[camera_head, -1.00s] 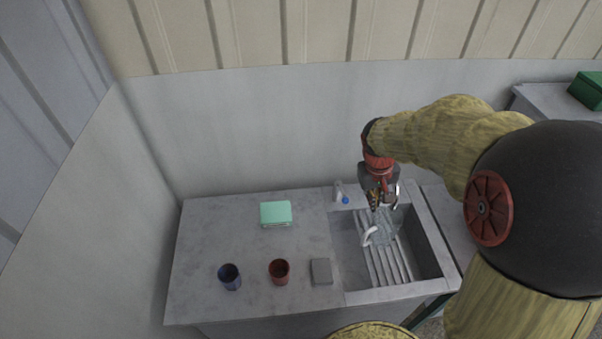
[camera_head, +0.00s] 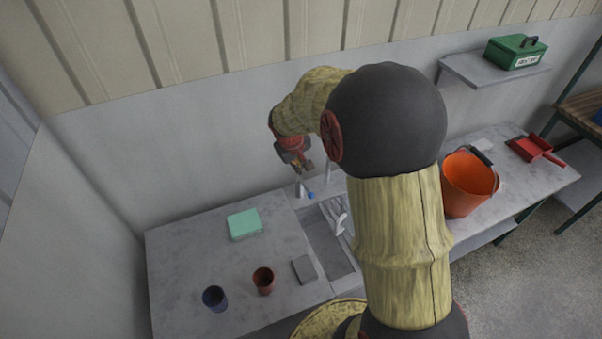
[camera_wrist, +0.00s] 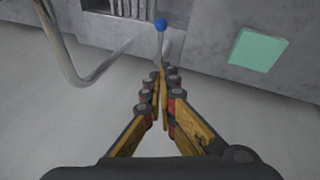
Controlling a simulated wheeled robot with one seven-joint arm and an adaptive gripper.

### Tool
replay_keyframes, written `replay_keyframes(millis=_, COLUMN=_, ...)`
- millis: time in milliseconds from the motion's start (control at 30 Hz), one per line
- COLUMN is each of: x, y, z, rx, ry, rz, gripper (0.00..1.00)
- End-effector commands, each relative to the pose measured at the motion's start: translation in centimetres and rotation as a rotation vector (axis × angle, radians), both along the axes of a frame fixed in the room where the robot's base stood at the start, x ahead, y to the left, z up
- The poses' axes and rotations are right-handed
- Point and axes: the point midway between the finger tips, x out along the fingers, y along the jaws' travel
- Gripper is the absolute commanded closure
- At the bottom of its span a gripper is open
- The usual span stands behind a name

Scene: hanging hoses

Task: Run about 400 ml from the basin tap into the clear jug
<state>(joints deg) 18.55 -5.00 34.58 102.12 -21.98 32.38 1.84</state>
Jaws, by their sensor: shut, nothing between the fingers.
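The clear jug (camera_head: 341,222) stands in the basin (camera_head: 324,243); its pale handle shows, and my arm hides much of the rest. The tap's grey spout pipe (camera_head: 327,174) rises at the back of the basin, and its curved pipe shows in the wrist view (camera_wrist: 72,72). The blue-tipped tap lever (camera_head: 309,195) is at the basin's back left; its blue tip also shows in the wrist view (camera_wrist: 161,23). My gripper (camera_head: 306,172) is above and near the lever. In the wrist view my gripper (camera_wrist: 162,72) is shut and empty, its tips pointing toward the lever. Water flow cannot be made out.
A green sponge-like block (camera_head: 245,224), a blue cup (camera_head: 215,298), a red-brown cup (camera_head: 263,280) and a grey block (camera_head: 304,269) are on the counter left of the basin. The wall is close behind my gripper. An orange bucket (camera_head: 468,185) stands on the right bench.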

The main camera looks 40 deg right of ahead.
Motion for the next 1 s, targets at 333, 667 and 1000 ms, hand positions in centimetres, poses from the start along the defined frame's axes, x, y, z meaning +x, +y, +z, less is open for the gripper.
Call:
replay_keyframes(millis=333, x=1.3, y=-1.9, z=-6.3, rx=0.001, ry=0.004, rz=0.0, gripper=1.0)
replay_keyframes(millis=667, x=0.3, y=-3.0, z=-10.6, rx=0.001, ry=0.002, rz=-0.001, gripper=1.0)
replay_keyframes(millis=1000, x=-0.2, y=-3.2, z=-11.5, rx=0.001, ry=0.0, rz=0.0, gripper=1.0)
